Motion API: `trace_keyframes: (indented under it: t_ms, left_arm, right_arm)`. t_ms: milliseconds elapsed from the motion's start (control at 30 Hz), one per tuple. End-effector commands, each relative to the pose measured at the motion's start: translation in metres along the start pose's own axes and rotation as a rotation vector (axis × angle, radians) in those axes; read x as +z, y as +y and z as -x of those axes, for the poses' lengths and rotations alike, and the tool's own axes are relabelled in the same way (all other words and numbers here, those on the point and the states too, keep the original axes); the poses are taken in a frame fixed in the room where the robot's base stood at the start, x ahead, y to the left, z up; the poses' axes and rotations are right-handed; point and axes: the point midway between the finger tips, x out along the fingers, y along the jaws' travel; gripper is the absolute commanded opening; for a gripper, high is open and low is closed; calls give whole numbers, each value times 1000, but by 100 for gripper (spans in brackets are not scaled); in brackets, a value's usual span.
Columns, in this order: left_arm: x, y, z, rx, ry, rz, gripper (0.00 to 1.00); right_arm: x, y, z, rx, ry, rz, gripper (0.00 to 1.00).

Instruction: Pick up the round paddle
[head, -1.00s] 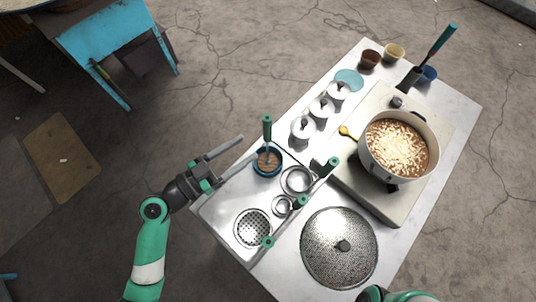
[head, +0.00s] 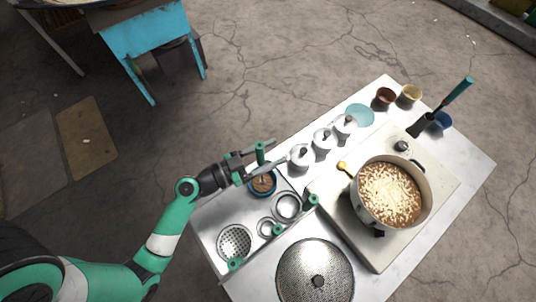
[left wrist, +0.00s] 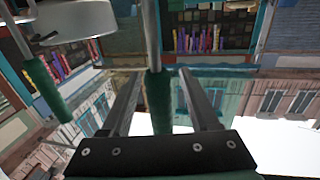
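A utensil with an upright green handle (head: 260,153) stands at the back of the metal tray (head: 210,221). Its lower end meets a round brown piece with a blue rim (head: 263,184); I cannot tell whether that is the paddle's head or a bowl. My left gripper (head: 271,153) is open, its fingers on either side of the handle. In the left wrist view the green handle (left wrist: 158,100) stands between the open fingers (left wrist: 162,100), with gaps visible beside it. Round-headed metal utensils (head: 287,206) and a perforated strainer (head: 234,243) lie nearby. My right gripper is out of view.
White lidded jars (head: 301,157) stand close right of the left gripper. A pot of food (head: 391,194) sits on the stove, with a perforated round lid (head: 315,274) in front. Another green handle (left wrist: 45,88) hangs left in the wrist view.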

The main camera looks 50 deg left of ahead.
Motion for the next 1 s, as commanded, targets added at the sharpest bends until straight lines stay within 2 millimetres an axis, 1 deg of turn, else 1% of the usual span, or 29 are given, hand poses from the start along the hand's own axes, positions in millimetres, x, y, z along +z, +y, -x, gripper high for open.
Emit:
trace_keyframes:
  t_ms: [33,67,100,367,767,867,967,1000]
  left_arm:
    - [0,0,0,0,0,0,60]
    - [0,0,0,0,0,0,54]
    - [0,0,0,1,0,0,47]
    - [0,0,0,1,0,0,0]
    - [-1,0,0,1,2,0,0]
    - [-6,0,0,2,2,-1,0]
    - [-16,0,0,2,2,-2,0]
    - [-23,0,0,3,3,-2,0]
  right_arm:
    - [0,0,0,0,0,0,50]
    - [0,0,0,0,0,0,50]
    - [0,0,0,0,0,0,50]
    - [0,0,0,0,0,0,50]
    - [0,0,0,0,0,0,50]
    - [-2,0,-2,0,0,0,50]
    - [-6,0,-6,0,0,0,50]
    - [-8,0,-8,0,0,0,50]
